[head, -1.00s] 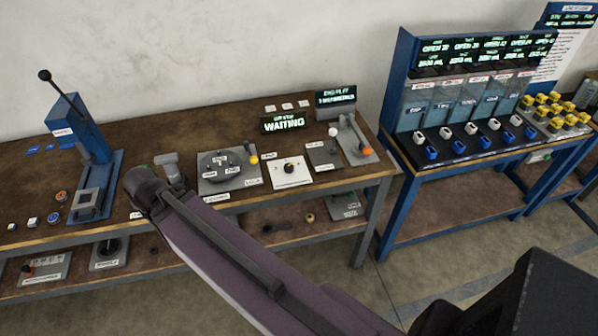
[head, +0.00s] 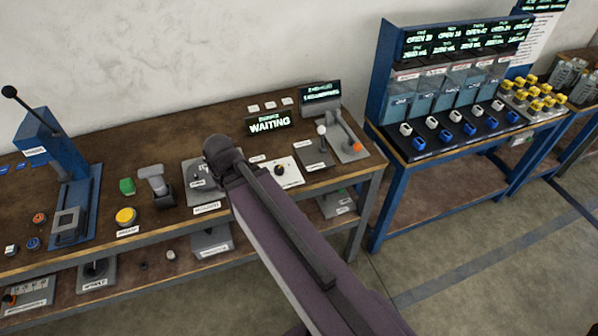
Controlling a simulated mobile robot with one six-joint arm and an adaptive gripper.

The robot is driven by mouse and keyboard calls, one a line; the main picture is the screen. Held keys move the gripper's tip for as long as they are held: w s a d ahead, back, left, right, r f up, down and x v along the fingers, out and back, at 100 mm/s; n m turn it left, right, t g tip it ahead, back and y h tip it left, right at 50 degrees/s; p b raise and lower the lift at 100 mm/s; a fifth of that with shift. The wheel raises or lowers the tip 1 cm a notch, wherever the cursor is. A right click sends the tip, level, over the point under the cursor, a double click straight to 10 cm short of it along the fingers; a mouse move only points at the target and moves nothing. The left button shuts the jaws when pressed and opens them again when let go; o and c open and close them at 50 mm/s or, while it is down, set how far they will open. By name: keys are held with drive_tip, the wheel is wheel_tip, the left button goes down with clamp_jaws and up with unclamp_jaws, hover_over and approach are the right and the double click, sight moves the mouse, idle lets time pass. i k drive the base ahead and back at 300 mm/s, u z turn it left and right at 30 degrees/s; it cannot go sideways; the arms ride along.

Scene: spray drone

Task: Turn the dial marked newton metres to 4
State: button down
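A white plate with a dark round dial (head: 280,169) lies on the brown workbench (head: 108,130), right of my arm. A grey plate (head: 195,190) with a round dark part is partly hidden behind my arm. The labels on both are too small to read, so I cannot tell which dial is marked newton metres or where its pointer stands. My purple-grey arm reaches over the bench front, its rounded joint covering part of the grey plate. My gripper is not visible.
A blue lever press (head: 62,170) stands at left.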

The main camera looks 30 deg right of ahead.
sight(278, 169)
drive_tip(key=z, duration=0.65)
drive_tip(key=k, duration=0.95)
drive_tip(key=u, duration=0.05)
drive_tip(key=i, duration=0.8)
